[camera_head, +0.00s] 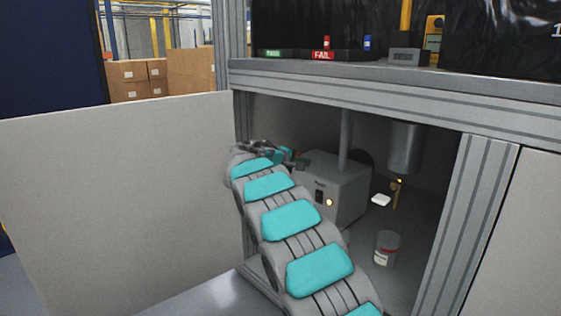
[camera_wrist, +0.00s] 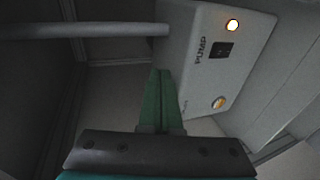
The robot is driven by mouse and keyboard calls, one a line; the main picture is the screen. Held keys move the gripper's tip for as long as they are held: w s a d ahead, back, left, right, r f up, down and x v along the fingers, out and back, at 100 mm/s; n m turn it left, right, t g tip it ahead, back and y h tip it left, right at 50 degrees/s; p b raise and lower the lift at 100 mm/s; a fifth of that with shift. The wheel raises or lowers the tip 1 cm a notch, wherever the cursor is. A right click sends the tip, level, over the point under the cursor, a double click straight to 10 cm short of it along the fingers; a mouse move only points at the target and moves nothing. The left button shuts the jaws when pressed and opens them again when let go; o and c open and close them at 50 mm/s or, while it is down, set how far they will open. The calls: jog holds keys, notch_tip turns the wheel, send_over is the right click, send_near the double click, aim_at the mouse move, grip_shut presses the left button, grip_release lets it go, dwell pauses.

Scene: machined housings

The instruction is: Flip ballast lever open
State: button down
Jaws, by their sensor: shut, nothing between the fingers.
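The grey pump box (camera_head: 335,188) stands inside the open cabinet. In the wrist view the pump box (camera_wrist: 190,60) shows the word PUMP, a black switch (camera_wrist: 221,50) and a lit lamp (camera_wrist: 233,25). A small round brass-coloured fitting (camera_wrist: 219,102) sits on the same face, with small lettering beside it that I cannot read. I cannot make out a clear ballast lever. My gripper (camera_wrist: 161,72) is shut and empty, its green fingers beside the pump box. In the head view my gripper (camera_head: 290,157) is at the box's upper left, partly hidden by my arm.
A grey cylinder (camera_head: 405,148) hangs at the right with a brass valve (camera_head: 396,194) below it. A small jar (camera_head: 386,248) stands on the cabinet floor. The cabinet frame (camera_head: 470,200) and bench edge (camera_head: 400,92) bound the opening.

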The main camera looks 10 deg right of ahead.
jog(key=w+a+f+n+t+b, duration=0.1)
jog(key=w+a+f+t, duration=0.1)
jog(key=w+a, duration=0.4)
jog(key=w+a+f+n+t+b, duration=0.1)
jog(key=w+a+f+n+t, duration=0.1)
jog(key=w+a, duration=0.3)
jog(key=shift+w+a+f+t, duration=0.4)
jog(key=shift+a+t, duration=0.4)
jog(key=shift+a, duration=0.4)
jog(key=shift+d, duration=0.1)
